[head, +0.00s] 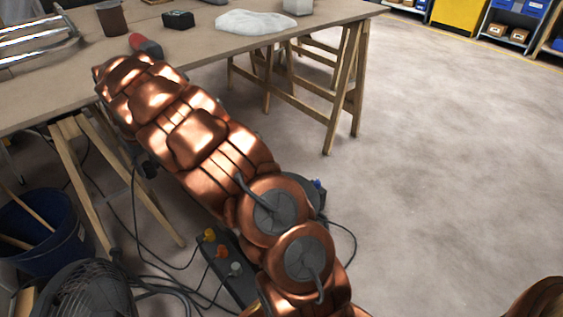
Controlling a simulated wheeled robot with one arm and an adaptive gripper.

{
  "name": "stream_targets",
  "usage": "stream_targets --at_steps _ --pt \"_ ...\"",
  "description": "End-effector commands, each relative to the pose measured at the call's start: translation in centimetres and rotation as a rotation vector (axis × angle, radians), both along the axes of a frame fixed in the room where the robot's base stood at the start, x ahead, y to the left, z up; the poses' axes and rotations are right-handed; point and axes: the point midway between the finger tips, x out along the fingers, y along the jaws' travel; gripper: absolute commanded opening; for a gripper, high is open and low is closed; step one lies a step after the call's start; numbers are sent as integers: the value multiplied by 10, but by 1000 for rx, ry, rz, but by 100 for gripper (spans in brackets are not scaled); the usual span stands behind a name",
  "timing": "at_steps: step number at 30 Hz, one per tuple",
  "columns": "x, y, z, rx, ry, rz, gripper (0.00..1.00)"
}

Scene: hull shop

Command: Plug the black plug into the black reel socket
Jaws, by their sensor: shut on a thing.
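My copper arm runs from the bottom middle up and left to the table edge in the head view. My gripper does not show; the arm's own links cover that area. I cannot make out the black plug for certain. A small dark piece (149,167) with a thin cable shows at the arm's left edge, too small to identify. A dark round body with a blue part (319,187), perhaps the reel, shows partly behind the arm on the right. I cannot tell its black socket.
A power strip (237,283) with yellow, orange and white plugs lies on the floor among loose cables. A trestle table (190,45), a blue bucket (57,232) and a black fan (88,290) stand at left. The floor at right is clear.

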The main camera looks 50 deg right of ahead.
Motion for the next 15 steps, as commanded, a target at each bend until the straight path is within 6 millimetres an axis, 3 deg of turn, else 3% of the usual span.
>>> stream_targets --at_steps 8,15 --pt "1 -92 -38 0 19 123 5" --pt "-12 -173 -72 2 30 240 5"
